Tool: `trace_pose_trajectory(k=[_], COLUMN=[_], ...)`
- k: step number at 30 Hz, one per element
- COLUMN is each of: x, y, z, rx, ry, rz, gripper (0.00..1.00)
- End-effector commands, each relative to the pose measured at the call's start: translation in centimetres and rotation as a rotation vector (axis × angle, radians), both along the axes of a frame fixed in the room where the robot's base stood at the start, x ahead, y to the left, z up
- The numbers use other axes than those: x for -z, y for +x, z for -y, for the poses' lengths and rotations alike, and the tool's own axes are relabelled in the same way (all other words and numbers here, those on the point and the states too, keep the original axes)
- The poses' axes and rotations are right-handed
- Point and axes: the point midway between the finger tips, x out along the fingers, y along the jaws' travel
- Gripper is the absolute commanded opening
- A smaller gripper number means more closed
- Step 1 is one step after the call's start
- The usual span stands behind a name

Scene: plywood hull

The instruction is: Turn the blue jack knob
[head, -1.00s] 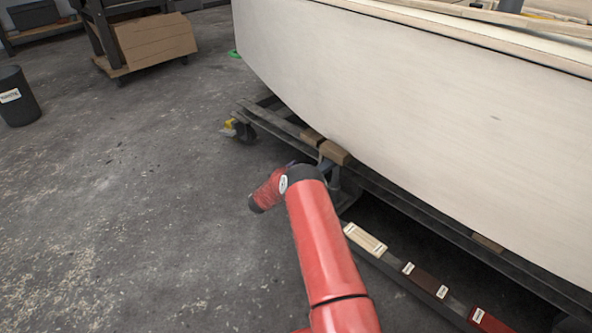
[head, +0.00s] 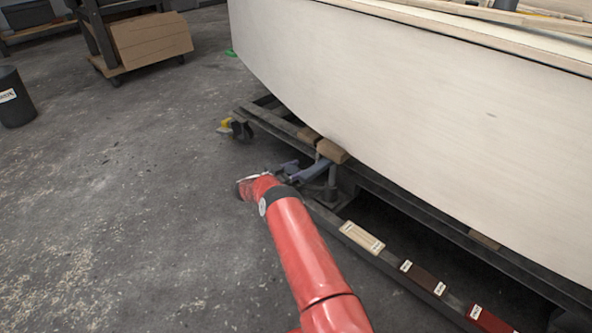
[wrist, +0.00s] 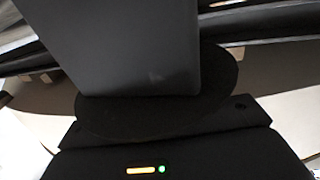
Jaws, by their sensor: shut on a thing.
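The blue jack knob (head: 313,173) shows in the head view as a small blue-grey shape beside the jack post, under the hull's edge. My gripper (head: 291,171), at the end of my red arm, reaches it from the left and is shut on it. The fingertips are small and partly hidden, so the exact grip cannot be made out. In the wrist view a large dark block and a dark round plate fill the middle and hide the knob.
The pale plywood hull (head: 420,110) overhangs close to the right. Its dark trolley frame (head: 400,210) runs below, with labelled blocks (head: 362,237) on a lower rail. A dark bin (head: 14,98) stands far left. The concrete floor (head: 120,200) to the left is clear.

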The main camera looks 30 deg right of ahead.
Motion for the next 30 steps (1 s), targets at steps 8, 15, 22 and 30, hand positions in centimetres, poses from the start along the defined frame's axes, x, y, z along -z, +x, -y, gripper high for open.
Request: trace_pose_trajectory(k=[8, 15, 22, 30], x=[-0.1, 0.0, -0.1, -0.1], y=[0.0, 0.0, 0.0, -0.5], z=[0.0, 0.0, -1.2, -5.7], rx=[-0.001, -0.001, -0.004, -0.004], ry=[-0.001, 0.0, 0.001, 0.0], rz=[0.001, 0.001, 0.0, 0.0], gripper=[0.61, 0.7, 0.7, 0.7])
